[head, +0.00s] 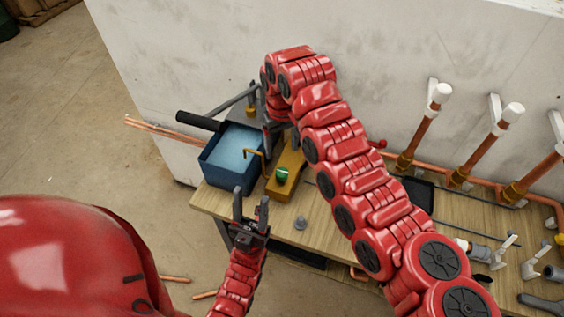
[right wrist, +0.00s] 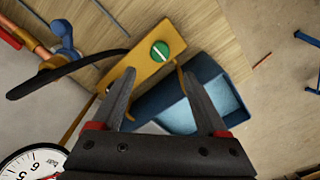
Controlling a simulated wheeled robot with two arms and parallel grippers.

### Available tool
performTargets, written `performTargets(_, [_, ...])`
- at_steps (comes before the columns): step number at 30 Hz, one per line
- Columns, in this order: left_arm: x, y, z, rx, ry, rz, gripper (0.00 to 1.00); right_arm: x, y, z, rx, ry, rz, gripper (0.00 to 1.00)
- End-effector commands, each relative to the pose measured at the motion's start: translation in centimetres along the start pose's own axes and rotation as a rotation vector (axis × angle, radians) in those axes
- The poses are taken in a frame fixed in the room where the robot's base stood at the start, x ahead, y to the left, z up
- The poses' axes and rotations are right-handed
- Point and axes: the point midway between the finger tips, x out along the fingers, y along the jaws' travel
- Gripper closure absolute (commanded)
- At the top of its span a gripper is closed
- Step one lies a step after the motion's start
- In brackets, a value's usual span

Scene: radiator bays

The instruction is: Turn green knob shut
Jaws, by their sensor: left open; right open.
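The green knob (head: 281,174) is round and sits on a yellow block (head: 285,187) on the wooden bench. In the right wrist view the green knob (right wrist: 160,51) shows a pale line across its face, slanted relative to the yellow block (right wrist: 119,78). My right gripper (head: 279,138) is open and points down above the block's far part. In its own view the right gripper's fingers (right wrist: 160,74) are spread and empty, with the knob beyond their tips. My left gripper (head: 250,198) is open and empty, in front of the bench edge, below and left of the knob.
A blue tub (head: 217,179) with pale blue contents stands left of the block; a bent yellow spout (head: 258,153) reaches towards it. Copper pipes with white caps (head: 426,121) stand at the right. A gauge (right wrist: 32,163) shows in the right wrist view.

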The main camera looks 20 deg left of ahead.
Motion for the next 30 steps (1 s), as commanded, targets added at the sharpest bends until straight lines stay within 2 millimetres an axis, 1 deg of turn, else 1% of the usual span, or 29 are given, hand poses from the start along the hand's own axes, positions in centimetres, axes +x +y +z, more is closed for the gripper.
performTargets(1, [-0.1, 0.0, 0.0, 0.000, 0.000, 0.000, 0.50, -1.0, 0.3, 0.0, 0.002, 0.001, 0.005, 0.24])
performTargets(6, [-0.6, 0.0, 0.1, 0.000, 0.000, 0.000, 0.50, -3.9, 0.2, 0.0, 0.001, 0.002, 0.006, 0.24])
performTargets(12, [-0.9, 0.1, 0.2, 0.000, 0.000, 0.000, 0.50, -6.1, 0.1, 0.0, 0.002, -0.002, 0.005, 0.24])
performTargets(18, [-1.0, 0.1, 0.2, 0.000, 0.000, 0.000, 0.50, -7.1, 0.0, 0.1, 0.001, -0.002, 0.002, 0.24])
performTargets(30, [-1.0, 0.1, 0.2, 0.000, 0.000, 0.000, 0.50, -7.1, 0.0, 0.1, 0.001, -0.003, 0.001, 0.24])
